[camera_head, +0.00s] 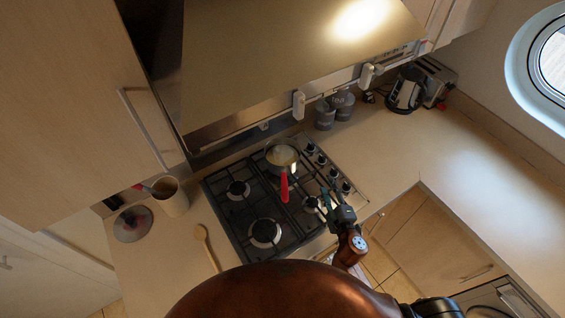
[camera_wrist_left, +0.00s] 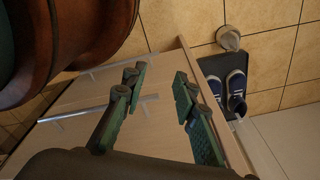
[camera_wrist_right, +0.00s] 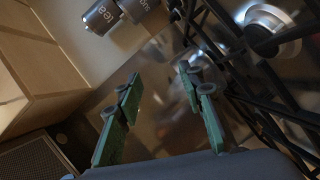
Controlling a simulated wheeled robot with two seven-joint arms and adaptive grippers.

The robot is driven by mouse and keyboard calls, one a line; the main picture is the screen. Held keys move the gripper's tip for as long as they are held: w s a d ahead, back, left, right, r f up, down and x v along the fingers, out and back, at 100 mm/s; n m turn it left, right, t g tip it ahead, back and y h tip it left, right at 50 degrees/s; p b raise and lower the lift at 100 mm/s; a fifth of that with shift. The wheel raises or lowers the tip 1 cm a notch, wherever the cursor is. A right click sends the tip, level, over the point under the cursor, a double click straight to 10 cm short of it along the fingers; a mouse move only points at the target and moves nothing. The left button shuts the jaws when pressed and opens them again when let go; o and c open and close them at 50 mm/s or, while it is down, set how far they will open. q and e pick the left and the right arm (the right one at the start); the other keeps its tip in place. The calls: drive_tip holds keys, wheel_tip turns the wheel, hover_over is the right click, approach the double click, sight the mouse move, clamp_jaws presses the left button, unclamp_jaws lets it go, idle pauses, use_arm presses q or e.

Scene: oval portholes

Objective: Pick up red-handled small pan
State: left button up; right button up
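The small pan (camera_head: 282,157) stands on a back burner of the gas hob in the head view. Its red handle (camera_head: 284,188) points toward the front of the hob. My right gripper (camera_head: 332,200) is over the right front part of the hob, to the right of the handle and apart from it. In the right wrist view the right gripper (camera_wrist_right: 160,82) is open, with nothing between its fingers. I cannot make out the pan there. My left gripper (camera_wrist_left: 158,80) is open and empty in the left wrist view, beside cabinet fronts; it does not show in the head view.
The hob (camera_head: 232,216) has black grates and several knobs. A range hood (camera_head: 290,70) overhangs the back. A wooden spoon (camera_head: 206,246), a lid (camera_head: 132,224) and a utensil pot (camera_head: 171,198) lie to the left. Canisters (camera_head: 343,103) and a kettle (camera_head: 405,92) stand behind. The right counter is mostly clear.

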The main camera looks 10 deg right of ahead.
sight(283, 182)
drive_tip(key=a+f+n+g+y, duration=0.1)
drive_tip(key=a+n+y, duration=0.7)
drive_tip(key=a, duration=0.5)
drive_tip(key=shift+n+h, duration=0.3)
drive_tip(key=shift+h, duration=0.3)
drive_tip(key=x, duration=0.8)
drive_tip(key=shift+s+f+p, duration=0.1)
drive_tip(key=shift+f+p, duration=0.2)
drive_tip(key=shift+f, duration=0.05)
drive_tip(key=shift+d, duration=0.1)
drive_tip(key=shift+c, duration=0.2)
clamp_jaws()
drive_tip(key=shift+r, duration=0.1)
